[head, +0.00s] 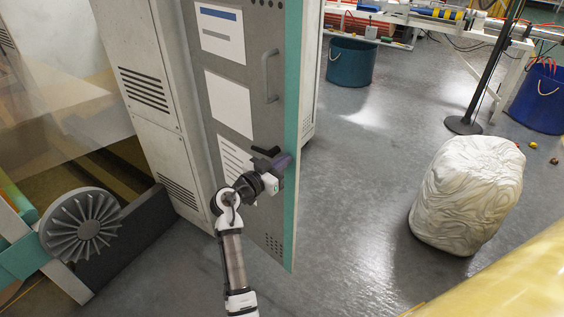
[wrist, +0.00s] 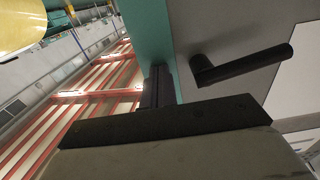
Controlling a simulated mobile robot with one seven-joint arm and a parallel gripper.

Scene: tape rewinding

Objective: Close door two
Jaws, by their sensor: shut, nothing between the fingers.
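A tall grey door panel (head: 232,130) with a teal edge strip (head: 291,120) stands in front of a light cabinet (head: 150,90) in the head view and appears open. No number shows on it. It carries paper sheets, a pale vertical handle (head: 271,75) and a black lever (head: 265,152). My gripper (head: 283,161) is at the door's right edge, close to the lever. In the wrist view its shut fingers (wrist: 158,86) lie by the teal strip (wrist: 147,35), left of the black lever (wrist: 240,66). Contact with the door cannot be told.
A grey finned wheel (head: 82,222) stands at lower left. A silvery wrapped bundle (head: 467,195) stands on the floor at right. A teal bin (head: 350,63), a blue bin (head: 540,98) and a black stand (head: 464,125) are farther back.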

